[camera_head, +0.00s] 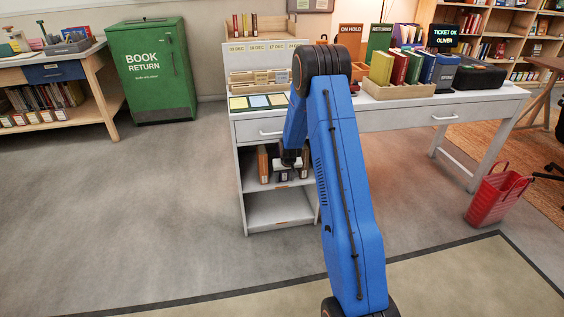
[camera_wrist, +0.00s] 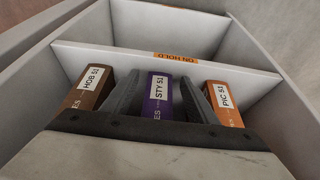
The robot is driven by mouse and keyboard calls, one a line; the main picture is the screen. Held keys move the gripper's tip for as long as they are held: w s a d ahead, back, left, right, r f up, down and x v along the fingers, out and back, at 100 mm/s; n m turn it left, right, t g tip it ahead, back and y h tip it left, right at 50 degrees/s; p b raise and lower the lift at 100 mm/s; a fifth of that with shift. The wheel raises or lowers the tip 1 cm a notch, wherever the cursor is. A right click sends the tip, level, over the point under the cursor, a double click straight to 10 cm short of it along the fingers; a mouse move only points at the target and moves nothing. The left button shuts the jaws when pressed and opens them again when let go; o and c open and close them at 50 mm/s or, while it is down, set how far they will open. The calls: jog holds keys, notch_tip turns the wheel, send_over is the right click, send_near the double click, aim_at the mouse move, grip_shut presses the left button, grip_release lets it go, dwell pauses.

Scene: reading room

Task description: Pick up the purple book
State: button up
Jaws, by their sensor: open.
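The purple book (camera_wrist: 158,108), labelled STY 51, stands upright in the wrist view between a brown book and an orange book. My gripper (camera_wrist: 158,82) is open, with one dark finger on each side of the purple book. I cannot tell whether either finger touches it. The lower part of the book is hidden behind the gripper body. In the head view my gripper (camera_head: 288,165) is at the upper shelf opening of the white desk, and the purple book cannot be made out there.
The brown book (camera_wrist: 88,92), HOB 51, and the orange book (camera_wrist: 224,105), PYC 51, stand close outside the fingers. White shelf walls enclose the row, with an ON HOLD label (camera_wrist: 176,57) on one edge. The white desk (camera_head: 400,120) top is above. The lower shelf (camera_head: 278,212) looks empty.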

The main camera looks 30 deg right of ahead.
jog(key=shift+f, duration=0.1)
dwell(0.4)
grip_shut()
